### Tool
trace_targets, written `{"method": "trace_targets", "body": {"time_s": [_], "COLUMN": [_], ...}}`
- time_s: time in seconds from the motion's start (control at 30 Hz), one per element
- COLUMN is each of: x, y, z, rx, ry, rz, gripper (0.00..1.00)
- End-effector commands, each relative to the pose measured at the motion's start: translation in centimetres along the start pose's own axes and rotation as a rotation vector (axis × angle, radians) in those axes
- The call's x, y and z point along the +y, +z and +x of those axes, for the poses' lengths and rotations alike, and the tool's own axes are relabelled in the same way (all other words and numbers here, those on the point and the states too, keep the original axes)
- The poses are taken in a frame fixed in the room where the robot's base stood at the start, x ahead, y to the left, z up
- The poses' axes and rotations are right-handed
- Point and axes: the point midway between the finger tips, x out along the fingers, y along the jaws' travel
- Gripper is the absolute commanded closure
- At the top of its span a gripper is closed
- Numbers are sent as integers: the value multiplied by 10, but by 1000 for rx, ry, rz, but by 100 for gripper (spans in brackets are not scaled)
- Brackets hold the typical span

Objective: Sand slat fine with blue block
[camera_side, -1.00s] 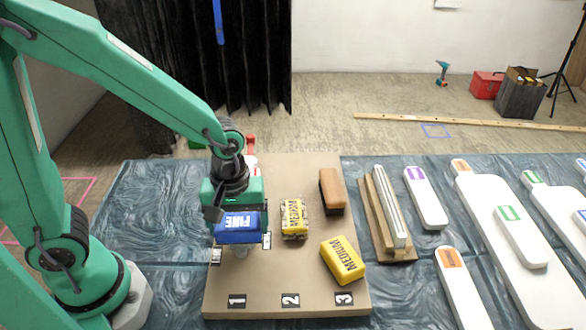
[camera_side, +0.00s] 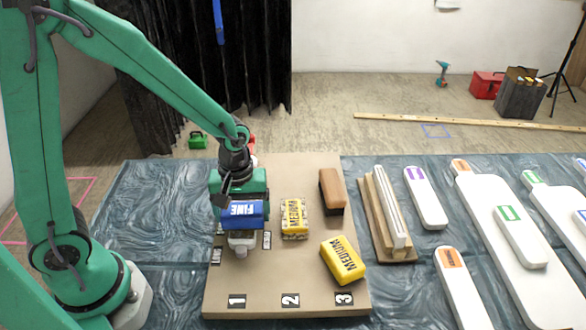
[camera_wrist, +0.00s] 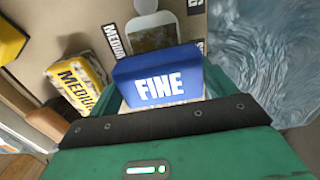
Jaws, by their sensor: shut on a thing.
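My gripper (camera_side: 240,200) is shut on a blue block marked FINE (camera_side: 243,215), above lane 1 of the tan board (camera_side: 270,280). The block also shows in the wrist view (camera_wrist: 160,82), in front of the gripper's dark edge. I cannot tell whether block and piece touch.
A worn yellow MEDIUM block (camera_side: 293,218), a cleaner, turned yellow MEDIUM block (camera_side: 343,260) and a brown block (camera_side: 332,190) sit on the board to the right. A wooden rack with pale strips (camera_side: 390,215) and several white labelled pieces (camera_side: 425,198) lie farther right.

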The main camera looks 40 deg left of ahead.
Motion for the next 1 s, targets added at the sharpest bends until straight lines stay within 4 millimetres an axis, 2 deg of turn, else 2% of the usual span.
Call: {"method": "trace_targets", "body": {"time_s": [0.4,0.7,1.0], "x": [-1,-2,-2], "y": [38,58,37], "z": [0,0,0], "rx": [-1,-1,-1], "ry": [-1,-2,-2], "rz": [5,5,0], "gripper": [42,42,42]}}
